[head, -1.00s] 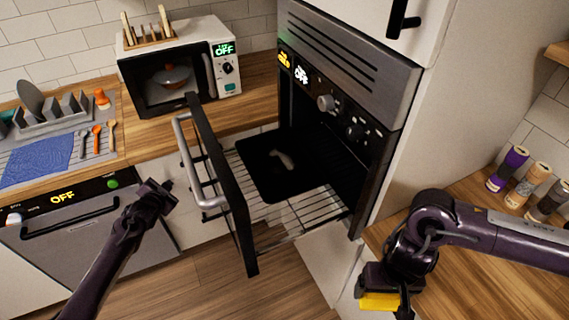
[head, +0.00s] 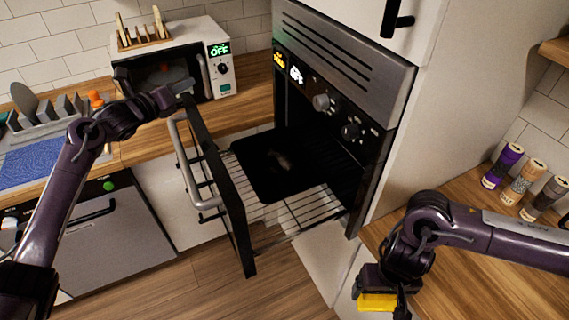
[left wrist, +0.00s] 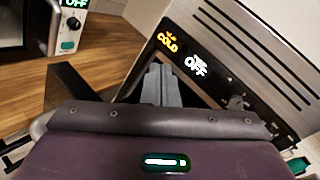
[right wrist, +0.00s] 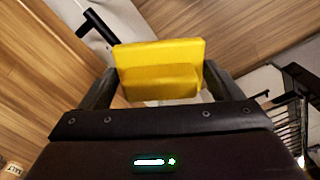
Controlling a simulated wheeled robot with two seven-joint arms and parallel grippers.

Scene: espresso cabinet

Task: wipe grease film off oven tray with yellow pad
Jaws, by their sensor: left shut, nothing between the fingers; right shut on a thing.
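The black oven tray (head: 254,176) lies on the wire rack inside the open oven. A small pale smear (head: 281,160), possibly the grease film, shows near its middle. My right gripper (head: 384,291) is shut on the yellow pad (head: 376,302), low at the right and well apart from the tray. The pad also shows between the fingers in the right wrist view (right wrist: 160,68). My left gripper (head: 184,89) is shut and empty, in front of the microwave near the top of the oven door. Its closed fingers show in the left wrist view (left wrist: 161,86).
The oven door (head: 222,190) stands open, with its handle (head: 186,165) on the left side. The microwave (head: 210,75) sits on the back counter. Several spice jars (head: 522,182) stand on the right counter. The floor before the oven is clear.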

